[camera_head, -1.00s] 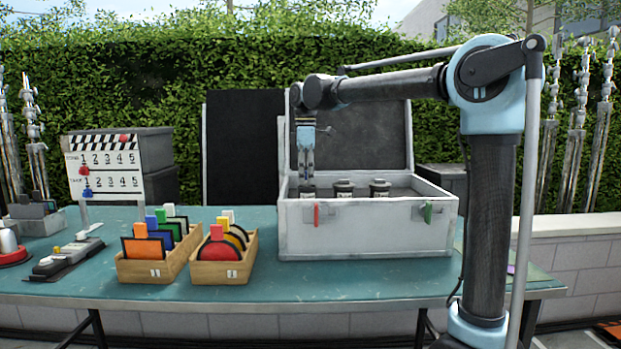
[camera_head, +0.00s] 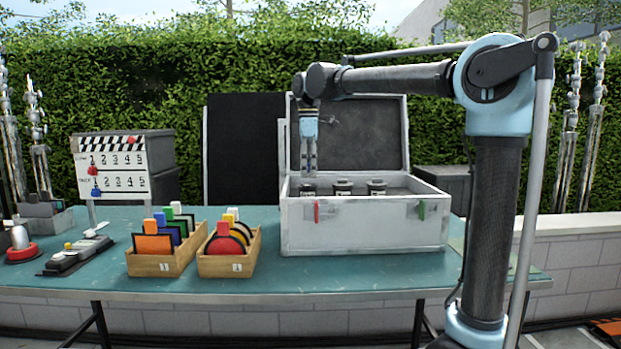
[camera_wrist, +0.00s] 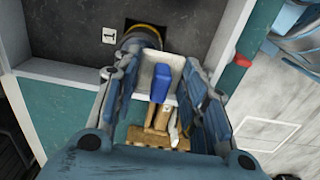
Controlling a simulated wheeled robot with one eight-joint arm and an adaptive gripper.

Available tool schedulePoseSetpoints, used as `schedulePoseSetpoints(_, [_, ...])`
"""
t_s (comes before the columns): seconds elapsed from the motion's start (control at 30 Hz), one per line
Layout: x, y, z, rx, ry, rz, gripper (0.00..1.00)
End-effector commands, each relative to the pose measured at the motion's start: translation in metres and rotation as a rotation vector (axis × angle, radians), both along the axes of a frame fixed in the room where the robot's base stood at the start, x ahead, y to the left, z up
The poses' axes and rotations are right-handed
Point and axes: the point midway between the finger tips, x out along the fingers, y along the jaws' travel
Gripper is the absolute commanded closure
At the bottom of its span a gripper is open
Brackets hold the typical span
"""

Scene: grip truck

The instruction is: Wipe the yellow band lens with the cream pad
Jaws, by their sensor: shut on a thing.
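My gripper (camera_head: 309,166) points down over the left part of the open grey case (camera_head: 365,228), just above the leftmost lens (camera_head: 309,189). In the wrist view my gripper (camera_wrist: 152,82) is shut on a pale block with a blue part, which looks like the cream pad (camera_wrist: 148,74). Brown wooden parts also show between the fingers; I cannot tell if they belong to it. The yellow band lens (camera_wrist: 143,36) stands in the dark insert just beyond the pad, its near side partly hidden. I cannot tell whether pad and lens touch.
Two more lenses (camera_head: 343,188) stand in the case to the right. The raised lid (camera_head: 365,135) is behind my gripper. Two wooden filter boxes (camera_head: 162,262) stand left of the case, with a clapperboard (camera_head: 110,165) behind. The table (camera_head: 350,272) is clear before the case.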

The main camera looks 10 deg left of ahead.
Motion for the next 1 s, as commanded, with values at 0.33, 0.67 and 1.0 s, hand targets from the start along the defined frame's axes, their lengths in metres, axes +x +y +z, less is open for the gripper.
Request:
schedulePoseSetpoints(0.33, [0.002, -0.003, 0.032, 0.000, 0.000, -0.005, 0.87])
schedulePoseSetpoints(0.67, [0.004, -0.007, 0.046, 0.000, 0.000, -0.011, 0.87])
schedulePoseSetpoints(1.0, [0.005, -0.008, 0.046, 0.000, -0.001, -0.013, 0.87])
